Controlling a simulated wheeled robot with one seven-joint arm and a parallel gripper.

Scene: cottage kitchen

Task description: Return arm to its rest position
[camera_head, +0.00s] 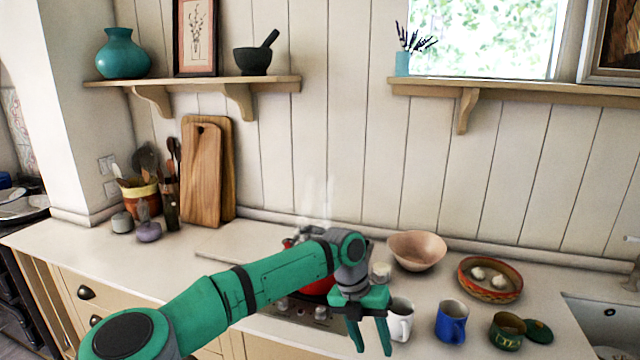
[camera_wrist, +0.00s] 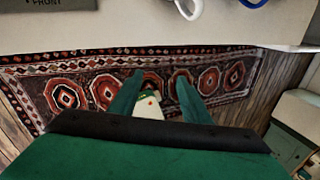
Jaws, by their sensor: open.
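My green arm reaches from the lower left across the counter front in the head view. My gripper (camera_head: 372,335) points down near the counter's front edge, left of the white mug (camera_head: 400,320). Its two fingers are apart with nothing between them. In the wrist view my gripper (camera_wrist: 155,85) also shows open, its fingers over the floor, with a patterned rug (camera_wrist: 215,80) far below. A small pale object (camera_wrist: 149,106) shows between the fingers; I cannot tell what it is.
A red pot (camera_head: 318,287) on the stove is partly hidden behind my arm. A blue mug (camera_head: 451,321), a green mug (camera_head: 506,331), a pink bowl (camera_head: 417,251) and a patterned bowl (camera_head: 490,280) stand to the right. Cutting boards (camera_head: 202,175) lean at the wall.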

